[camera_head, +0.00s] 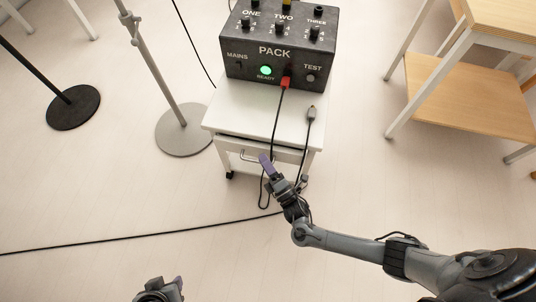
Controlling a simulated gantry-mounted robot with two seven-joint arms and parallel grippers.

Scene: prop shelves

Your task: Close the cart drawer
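The white cart (237,110) stands at the centre, with its drawer (228,146) under the top facing me. A dark gap shows between the top and the drawer, but how far the drawer stands out is hard to tell. A metal handle (247,157) is on the drawer front. My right gripper (266,163), with purple fingers, is right in front of the drawer, beside the handle; contact and finger opening cannot be told. My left gripper (162,288) is low at the bottom edge, partly cut off, away from the cart.
A black PACK box (275,70) with a lit green button sits on the cart. A red-plugged cable and another black cable hang over the cart's front near my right gripper. Stand bases (184,130) are at left, a wooden shelf (465,95) at right. Floor in front is mostly clear.

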